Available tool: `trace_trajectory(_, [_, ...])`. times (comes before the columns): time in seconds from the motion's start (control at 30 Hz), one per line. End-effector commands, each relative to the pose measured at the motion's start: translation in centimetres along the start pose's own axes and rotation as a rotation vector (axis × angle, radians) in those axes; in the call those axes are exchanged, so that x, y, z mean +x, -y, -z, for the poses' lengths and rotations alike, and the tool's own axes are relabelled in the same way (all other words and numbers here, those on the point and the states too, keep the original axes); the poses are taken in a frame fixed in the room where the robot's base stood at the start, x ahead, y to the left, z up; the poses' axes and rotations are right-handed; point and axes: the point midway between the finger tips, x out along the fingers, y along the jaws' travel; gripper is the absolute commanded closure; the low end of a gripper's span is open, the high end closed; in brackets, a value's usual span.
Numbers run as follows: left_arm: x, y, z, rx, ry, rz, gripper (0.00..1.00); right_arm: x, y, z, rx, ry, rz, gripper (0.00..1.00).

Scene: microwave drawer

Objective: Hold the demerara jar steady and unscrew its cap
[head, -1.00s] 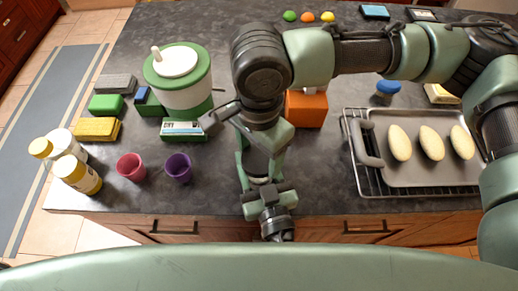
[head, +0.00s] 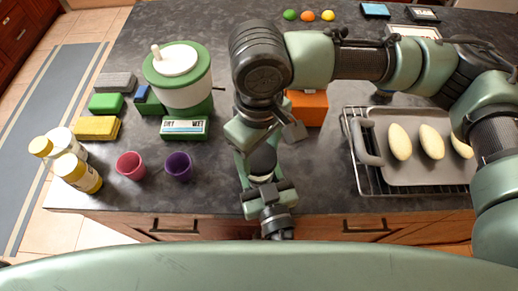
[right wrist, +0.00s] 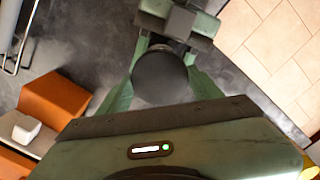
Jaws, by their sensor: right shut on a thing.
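The demerara jar shows only in part. In the right wrist view its dark round cap (right wrist: 160,76) sits between the green fingers of my right gripper (right wrist: 163,66). In the head view my right gripper (head: 261,163) points down at the counter's front edge and is shut on the cap, with a dark rounded part and a pale band visible between its fingers. My left gripper (head: 269,198) reaches up from the front edge, right against the jar's near side. Its fingertips are hidden, so I cannot tell whether it grips the jar.
An orange block (head: 308,107) stands behind my right gripper. A tray (head: 420,172) with pale oval pieces lies right.

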Motion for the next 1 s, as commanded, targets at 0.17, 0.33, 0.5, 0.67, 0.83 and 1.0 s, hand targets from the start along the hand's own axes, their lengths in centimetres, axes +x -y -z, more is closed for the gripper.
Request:
trace_trajectory(0.17, [-0.04, -0.02, -0.09, 0.002, 0.002, -0.001, 1.00, -0.04, 0.08, 0.01, -0.419, -0.002, 0.001, 0.84])
trace_trajectory(0.33, [-0.04, -0.02, -0.09, 0.001, 0.002, -0.001, 1.00, -0.09, 0.06, 0.00, -0.825, -0.002, 0.000, 0.84])
trace_trajectory(0.5, [-0.03, -0.02, -0.10, 0.001, 0.002, -0.001, 1.00, -0.11, 0.06, -0.02, -1.231, -0.002, -0.001, 0.84])
trace_trajectory(0.67, [-0.03, -0.02, -0.10, 0.001, 0.002, -0.001, 1.00, -0.14, 0.05, -0.04, -1.615, -0.002, -0.001, 0.84])
trace_trajectory(0.83, [-0.03, -0.01, -0.10, 0.001, 0.002, -0.001, 1.00, -0.16, 0.03, -0.06, -2.021, -0.002, -0.001, 0.84])
trace_trajectory(1.0, [-0.03, -0.01, -0.10, 0.001, 0.002, -0.001, 1.00, -0.19, 0.00, -0.07, -2.428, -0.001, -0.001, 0.84])
